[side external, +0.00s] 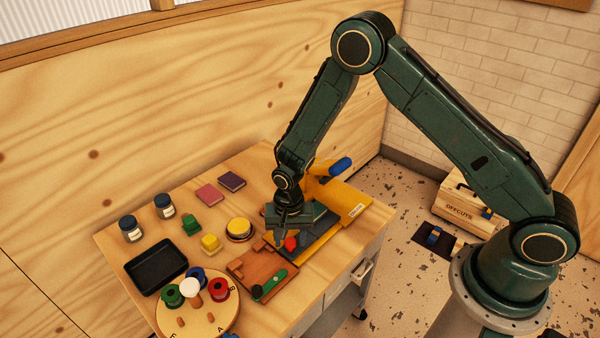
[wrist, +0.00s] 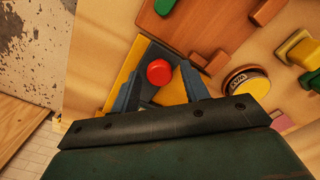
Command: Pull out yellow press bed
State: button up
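The yellow press (side external: 345,200) stands at the right end of the table, with a blue-tipped lever (side external: 340,166) at its back. Its dark bed plate (side external: 318,238) lies low at its front, partly hidden by my gripper. A red knob (side external: 291,244) is at the bed's front end; it also shows in the wrist view (wrist: 159,72). My gripper (side external: 285,238) points down just over the knob. In the wrist view its two fingers (wrist: 160,82) are apart, one on each side of the knob. I cannot tell whether they touch it.
A wooden board with a green handle (side external: 270,285) lies just in front. A round wooden carousel with colored spools (side external: 205,318), a black tray (side external: 156,267), two jars (side external: 165,206), green and yellow blocks (side external: 210,243) and a yellow round tin (side external: 239,229) stand to the left.

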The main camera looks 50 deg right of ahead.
dwell(0.4)
notch_tip(320, 180, up, 14)
dwell(0.8)
jog(key=shift+f, duration=0.1)
